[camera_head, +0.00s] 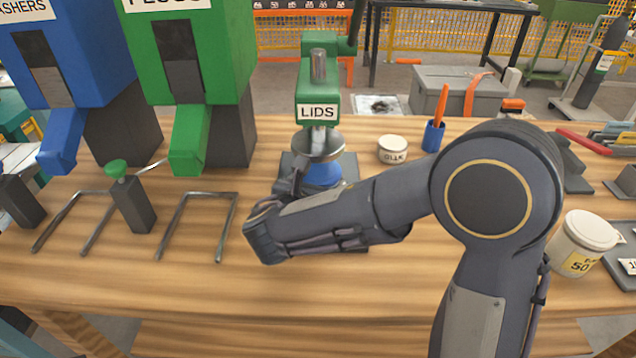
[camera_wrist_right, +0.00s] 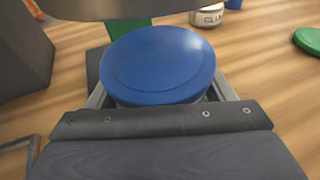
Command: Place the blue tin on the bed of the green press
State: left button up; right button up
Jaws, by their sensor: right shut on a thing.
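The green press (camera_head: 318,75), labelled LIDS, stands at the middle of the bench, its round metal ram plate (camera_head: 318,147) above a dark bed (camera_head: 350,168). The blue tin (camera_head: 322,176) shows over the bed, below the ram plate, partly hidden by my right arm. My right gripper (camera_head: 297,182) is shut on it. In the right wrist view the tin's blue top (camera_wrist_right: 158,62) looks level, between the fingers, with the ram plate (camera_wrist_right: 110,8) just beyond it. I cannot tell whether the tin's underside touches the bed. My left gripper is not in view.
Blue (camera_head: 75,50) and green (camera_head: 190,50) dispensers stand at left, metal rails (camera_head: 235,215) before them. A white tin (camera_head: 393,150) and a blue pen cup (camera_head: 433,136) stand right of the press. The bench front is clear.

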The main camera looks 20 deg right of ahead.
jog(key=shift+f, duration=0.2)
jog(key=o, duration=1)
jog(key=shift+r, duration=0.1)
jog(key=shift+r, duration=0.15)
jog(key=p+v, duration=0.1)
jog(key=v, duration=1.1)
